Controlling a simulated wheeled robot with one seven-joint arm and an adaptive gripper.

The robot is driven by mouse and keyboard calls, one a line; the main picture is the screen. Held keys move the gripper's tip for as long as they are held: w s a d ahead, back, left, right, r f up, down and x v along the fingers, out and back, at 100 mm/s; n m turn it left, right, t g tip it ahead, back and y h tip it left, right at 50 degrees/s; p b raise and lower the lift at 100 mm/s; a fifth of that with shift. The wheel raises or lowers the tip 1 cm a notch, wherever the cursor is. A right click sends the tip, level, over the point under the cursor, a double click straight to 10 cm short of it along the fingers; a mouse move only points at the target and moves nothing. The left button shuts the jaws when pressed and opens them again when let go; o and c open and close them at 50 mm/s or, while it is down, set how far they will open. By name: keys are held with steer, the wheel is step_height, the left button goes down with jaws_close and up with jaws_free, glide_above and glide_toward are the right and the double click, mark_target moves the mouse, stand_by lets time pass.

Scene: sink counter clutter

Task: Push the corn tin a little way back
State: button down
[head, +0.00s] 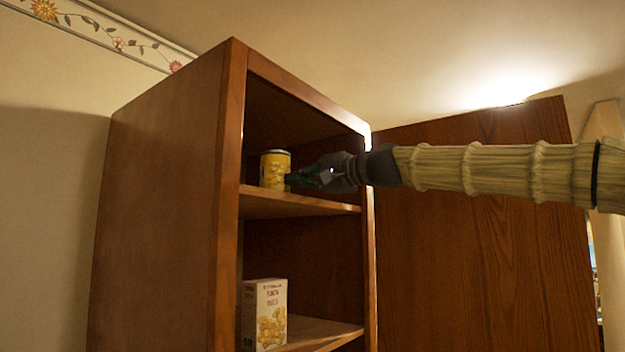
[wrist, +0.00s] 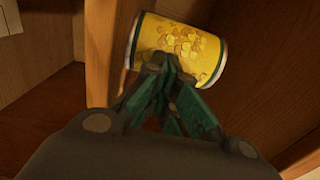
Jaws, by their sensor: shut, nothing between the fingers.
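The corn tin (head: 274,169) is yellow with a dark rim and stands upright on the upper shelf of the wooden cabinet, near its left side. It also shows in the wrist view (wrist: 189,48), tilted by the camera's angle, with yellow kernels on its label. My gripper (head: 292,179) reaches in from the right, with its green fingertips at the tin's lower right side. In the wrist view my gripper (wrist: 166,62) is shut and empty, with its tips right in front of the tin's label. They overlap the label there; I cannot tell whether they touch it.
The upper shelf (head: 310,203) is bare to the right of the tin. A box with a yellow picture (head: 264,314) stands on the lower shelf. The cabinet's left side panel (head: 165,200) is close to the tin. An open door (head: 470,260) stands behind my arm.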

steer(key=shift+x, duration=0.95)
steer(key=shift+s+d+r, duration=0.15)
steer(key=shift+s+d, duration=0.1)
steer(key=shift+s, duration=0.25)
steer(key=shift+w+d+f, duration=0.1)
steer(key=shift+w+f, duration=0.1)
steer(key=shift+s+d, duration=0.15)
steer(key=shift+d, duration=0.05)
steer(key=b+v, duration=0.5)
steer(key=v, duration=0.8)
steer(key=shift+s+d+r+b, duration=0.15)
steer(key=shift+s+r+b, duration=0.05)
steer(key=shift+s+b, duration=0.15)
steer(key=shift+f, duration=0.1)
